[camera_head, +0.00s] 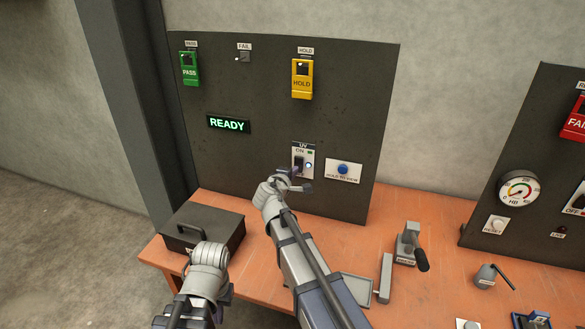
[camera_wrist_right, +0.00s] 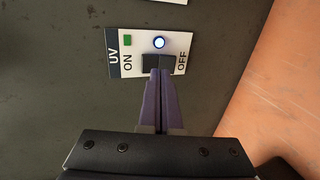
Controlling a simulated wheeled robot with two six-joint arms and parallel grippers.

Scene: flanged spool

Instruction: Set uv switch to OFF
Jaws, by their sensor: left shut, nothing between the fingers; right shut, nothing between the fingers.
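The UV switch (camera_head: 299,163) is a black rocker on a white plate with ON and OFF labels, low on the left dark panel. It also shows in the right wrist view (camera_wrist_right: 152,61). A round lamp (camera_wrist_right: 159,43) beside it glows blue-white, and a green square (camera_wrist_right: 127,41) sits near ON. My right gripper (camera_head: 299,176) is shut and empty at the switch. In the right wrist view its purple fingertips (camera_wrist_right: 161,71) overlap the rocker's OFF-side half; I cannot tell if they touch. My left arm is at the lower left; its fingers are not visible.
Right of the switch is a blue button (camera_head: 343,169) on a white plate. A lit READY sign (camera_head: 229,125), green PASS holder (camera_head: 189,69) and yellow HOLD holder (camera_head: 302,80) are above. A black box (camera_head: 222,228) and a grey lever fixture (camera_head: 407,243) stand on the orange bench.

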